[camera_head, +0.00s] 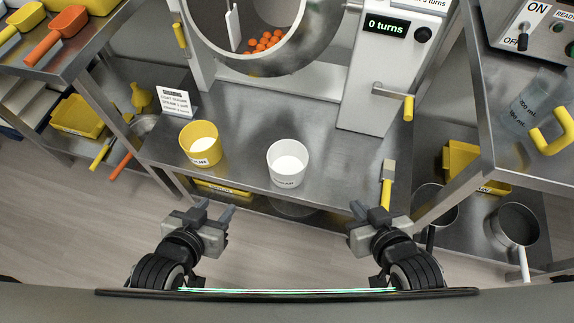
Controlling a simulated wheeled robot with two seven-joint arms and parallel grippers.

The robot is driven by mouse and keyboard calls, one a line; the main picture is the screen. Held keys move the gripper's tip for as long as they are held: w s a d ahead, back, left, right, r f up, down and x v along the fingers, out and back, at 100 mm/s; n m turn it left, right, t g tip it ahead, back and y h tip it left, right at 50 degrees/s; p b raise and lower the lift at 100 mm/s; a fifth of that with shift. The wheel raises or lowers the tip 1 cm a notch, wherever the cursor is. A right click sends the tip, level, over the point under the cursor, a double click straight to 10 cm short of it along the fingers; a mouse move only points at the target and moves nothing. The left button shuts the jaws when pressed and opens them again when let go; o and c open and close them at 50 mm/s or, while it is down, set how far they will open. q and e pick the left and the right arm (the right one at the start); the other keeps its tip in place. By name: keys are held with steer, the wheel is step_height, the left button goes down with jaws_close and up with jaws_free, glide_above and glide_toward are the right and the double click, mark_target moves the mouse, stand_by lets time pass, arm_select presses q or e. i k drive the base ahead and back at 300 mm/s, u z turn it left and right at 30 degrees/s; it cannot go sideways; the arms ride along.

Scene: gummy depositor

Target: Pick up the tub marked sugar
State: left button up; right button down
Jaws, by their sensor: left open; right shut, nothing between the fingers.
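A white tub (287,163) with white powder in it stands upright near the front edge of the steel counter; its small label appears to read SUGAR. A yellow tub (199,142), also holding white powder, stands to its left and a little farther back; its label is too small to read surely. My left gripper (215,210) is open and empty, in front of the counter, below and left of the white tub. My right gripper (358,209) is shut and empty, in front of the counter, below and right of the white tub. Neither touches a tub.
Behind the tubs is a large drum (264,30) with orange pieces inside. A machine post with a display (387,27) reading 0 turns and a yellow-ended crank (408,107) stands right. A yellow-handled tool (386,192) lies at the counter's right front. A sign (175,102) stands left.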

mark_target(288, 159)
steer(key=u, duration=1.4)
steer(key=k, duration=1.05)
steer(key=z, duration=1.25)
steer(key=i, duration=0.5)
